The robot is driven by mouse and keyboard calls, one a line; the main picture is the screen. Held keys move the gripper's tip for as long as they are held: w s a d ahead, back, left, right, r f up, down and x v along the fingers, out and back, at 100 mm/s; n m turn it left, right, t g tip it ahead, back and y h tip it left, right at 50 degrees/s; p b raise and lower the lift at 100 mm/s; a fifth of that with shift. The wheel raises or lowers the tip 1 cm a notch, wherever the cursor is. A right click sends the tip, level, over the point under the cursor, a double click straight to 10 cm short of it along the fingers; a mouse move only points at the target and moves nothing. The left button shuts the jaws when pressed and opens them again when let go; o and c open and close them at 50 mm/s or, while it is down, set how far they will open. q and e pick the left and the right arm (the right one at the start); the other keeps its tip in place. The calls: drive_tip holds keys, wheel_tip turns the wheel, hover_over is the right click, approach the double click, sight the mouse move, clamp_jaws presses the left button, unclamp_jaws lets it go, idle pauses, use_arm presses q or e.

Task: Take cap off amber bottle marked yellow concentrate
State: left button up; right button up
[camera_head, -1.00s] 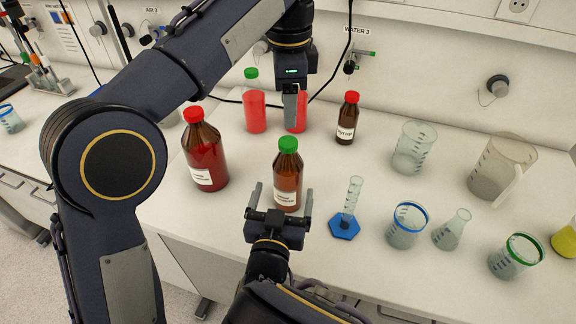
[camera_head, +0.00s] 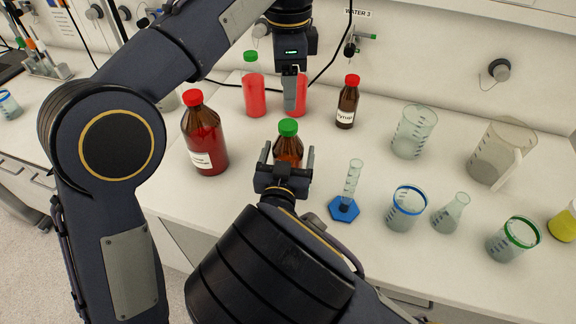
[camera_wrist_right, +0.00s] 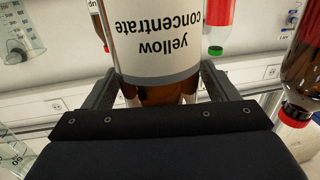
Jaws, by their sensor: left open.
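The amber bottle marked yellow concentrate (camera_head: 288,151) stands upright on the bench with its green cap (camera_head: 288,127) on. Its label (camera_wrist_right: 160,45) reads upside down in the right wrist view. My right gripper (camera_head: 287,160) is open, with one finger on each side of the bottle's body and a small gap showing beside it. My left gripper (camera_head: 291,100) is open and points down, above and behind the cap in the picture, apart from it. It partly hides a red-filled bottle (camera_head: 302,97).
A large red-capped amber bottle (camera_head: 206,140) stands close on the left. A smaller red-capped bottle (camera_head: 347,103) is at the back right. A graduated cylinder (camera_head: 352,180) on a blue base stands close on the right. Beakers, including a blue-rimmed one (camera_head: 406,208), lie further right.

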sight(288, 124)
drive_tip(key=c, duration=1.4)
drive_tip(key=shift+c, duration=1.4)
use_arm(q)
drive_tip(key=m, duration=0.5)
use_arm(e)
clamp_jaws()
use_arm(q)
drive_tip(key=m, duration=0.4)
drive_tip(key=shift+m, duration=0.4)
drive_tip(key=m, duration=0.7)
drive_tip(key=shift+m, duration=0.3)
drive_tip(key=shift+f+m, duration=0.3)
drive_tip(key=shift+f, duration=0.2)
wheel_tip(288, 124, down, 7)
